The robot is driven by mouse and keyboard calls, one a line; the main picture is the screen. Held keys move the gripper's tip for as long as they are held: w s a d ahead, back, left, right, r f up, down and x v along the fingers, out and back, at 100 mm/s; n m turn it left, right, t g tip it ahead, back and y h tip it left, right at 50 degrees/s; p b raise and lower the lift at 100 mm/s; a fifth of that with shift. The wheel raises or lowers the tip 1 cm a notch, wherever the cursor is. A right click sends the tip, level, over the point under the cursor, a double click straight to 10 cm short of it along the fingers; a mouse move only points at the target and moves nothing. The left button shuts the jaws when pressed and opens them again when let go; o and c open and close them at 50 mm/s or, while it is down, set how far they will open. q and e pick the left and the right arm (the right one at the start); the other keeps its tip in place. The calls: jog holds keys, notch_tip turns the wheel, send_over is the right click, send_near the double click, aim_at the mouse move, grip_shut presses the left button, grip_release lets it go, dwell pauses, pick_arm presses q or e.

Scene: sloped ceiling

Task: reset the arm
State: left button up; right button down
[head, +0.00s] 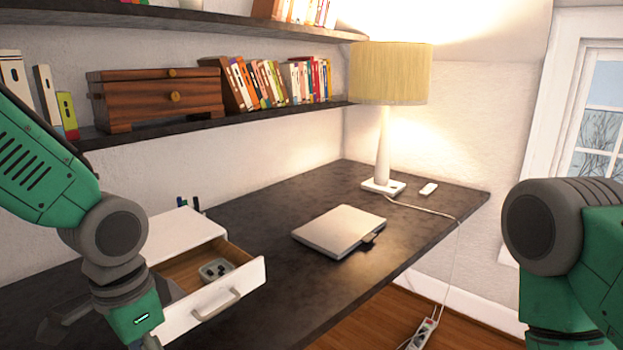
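My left arm (112,228) comes in from the left and hangs down in front of the desk's left part, beside an open white drawer (232,295). My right arm (552,240) stands at the right edge, bent downward, apart from the desk. Its gripper is below the frame. I see nothing held by either arm.
The dark desk (290,290) holds a closed laptop (340,231), a lamp (384,150) and a small white drawer unit (185,236). A grey controller-like object (215,269) lies in its open drawer. Shelves (230,122) with books and a wooden box (158,97) hang above.

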pick_arm(q)
jog(key=s+f+n+h, duration=0.1)
jog(key=s+f+n, duration=0.35)
jog(key=f, duration=1.25)
jog(key=s+a+f+n+y+b, duration=0.1)
jog(key=s+a+f, duration=0.5)
jog(key=s+f, duration=0.6)
jog(key=shift+s+a+f+n+t+y+b, duration=0.2)
jog(key=shift+s+n+t+y+b, duration=0.15)
jog(key=shift+s+n, duration=0.3)
pick_arm(e)
jog(key=shift+w+f, duration=0.25)
jog(key=shift+f, duration=0.65)
pick_arm(q)
jog(key=shift+w, duration=0.25)
